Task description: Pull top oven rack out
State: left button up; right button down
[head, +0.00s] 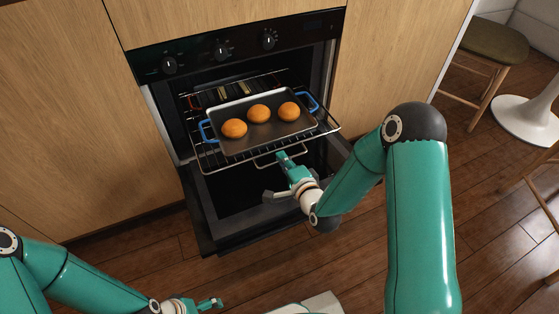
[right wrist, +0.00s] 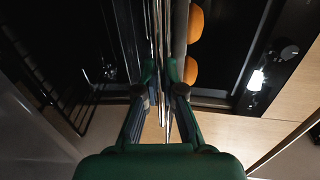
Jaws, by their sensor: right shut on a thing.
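The top oven rack (head: 205,163) is a wire rack that sticks out of the open oven (head: 180,110) over its lowered door. It bears a dark baking tray (head: 255,134) with blue handles and three orange-brown buns (head: 259,112). My right gripper (head: 285,160) is at the rack's front edge and is shut on it. In the right wrist view, my right gripper's fingers (right wrist: 160,75) close around the rack's thin bars (right wrist: 158,40), with two buns beside them. My left gripper (head: 208,304) is low at the bottom edge, away from the oven; its fingers look apart and empty.
The oven door (head: 265,215) hangs open below the rack. Wooden cabinet fronts (head: 65,110) flank the oven. A stool (head: 495,45), a white table base (head: 530,115) and a chair (head: 545,190) stand at the right. The wooden floor (head: 345,270) before the door is mostly clear.

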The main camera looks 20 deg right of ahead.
jog(key=c, duration=1.4)
grip_release()
jog(key=shift+d+f, duration=0.2)
jog(key=shift+f, duration=0.05)
jog(key=shift+o, duration=0.6)
jog(key=shift+a+r, duration=0.1)
jog(key=v, duration=0.7)
jog(key=shift+s, duration=0.2)
